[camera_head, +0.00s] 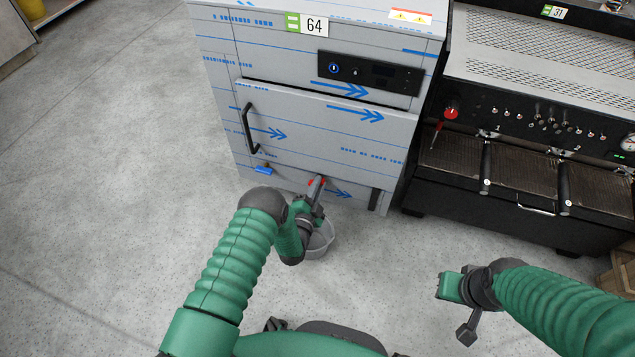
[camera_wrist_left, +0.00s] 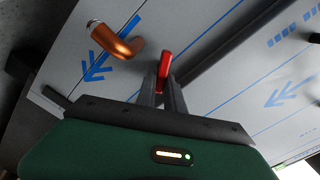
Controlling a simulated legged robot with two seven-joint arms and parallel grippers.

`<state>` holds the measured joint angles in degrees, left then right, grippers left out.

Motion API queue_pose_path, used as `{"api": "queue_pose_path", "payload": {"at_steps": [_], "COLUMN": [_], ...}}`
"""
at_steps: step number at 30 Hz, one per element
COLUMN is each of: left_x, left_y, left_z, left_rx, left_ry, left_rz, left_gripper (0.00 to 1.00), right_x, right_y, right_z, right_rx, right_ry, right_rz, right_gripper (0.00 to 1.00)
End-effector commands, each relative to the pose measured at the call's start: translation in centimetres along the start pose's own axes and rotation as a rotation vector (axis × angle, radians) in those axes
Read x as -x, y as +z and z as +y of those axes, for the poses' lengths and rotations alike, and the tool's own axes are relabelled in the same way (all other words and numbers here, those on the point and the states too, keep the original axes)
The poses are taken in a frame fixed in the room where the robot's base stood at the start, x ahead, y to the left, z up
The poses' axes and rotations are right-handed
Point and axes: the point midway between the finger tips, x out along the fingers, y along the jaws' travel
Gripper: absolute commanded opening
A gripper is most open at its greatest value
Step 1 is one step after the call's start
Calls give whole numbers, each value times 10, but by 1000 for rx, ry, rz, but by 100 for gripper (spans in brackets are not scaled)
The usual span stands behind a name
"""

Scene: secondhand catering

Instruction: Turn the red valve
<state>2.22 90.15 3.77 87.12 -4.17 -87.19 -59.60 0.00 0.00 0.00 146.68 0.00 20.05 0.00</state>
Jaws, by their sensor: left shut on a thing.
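The red valve (camera_head: 318,182) is on the lower front of a grey cabinet wrapped in blue-printed film. My left gripper (camera_head: 317,188) reaches it and is shut on it. In the left wrist view the red valve handle (camera_wrist_left: 165,66) stands between the fingertips of my left gripper (camera_wrist_left: 162,88). Its base is hidden behind the fingers.
A copper-coloured bent pipe (camera_wrist_left: 118,42) sticks out beside the valve. A grey bucket (camera_head: 321,240) stands on the floor below my left gripper. The cabinet (camera_head: 300,125) has a black door handle (camera_head: 249,130). A black coffee machine (camera_head: 540,130) stands to the right. The floor at left is clear.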

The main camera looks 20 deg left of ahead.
Motion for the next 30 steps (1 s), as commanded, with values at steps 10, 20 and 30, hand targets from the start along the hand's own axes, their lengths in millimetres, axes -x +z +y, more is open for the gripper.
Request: {"api": "queue_pose_path", "payload": {"at_steps": [10,20,30], "left_x": [1,2,2], "left_y": [-1,2,3], "left_z": [8,12,13], "left_rx": [-314,-523,-604], "left_ry": [8,9,11], "left_rz": [4,3,1], "left_gripper": [0,0,0], "right_x": [8,9,9], "right_y": [-2,-2,-2], "right_z": [0,0,0], "right_rx": [0,0,0], "right_ry": [0,0,0], "right_rz": [0,0,0], "right_gripper": [24,24,24]}}
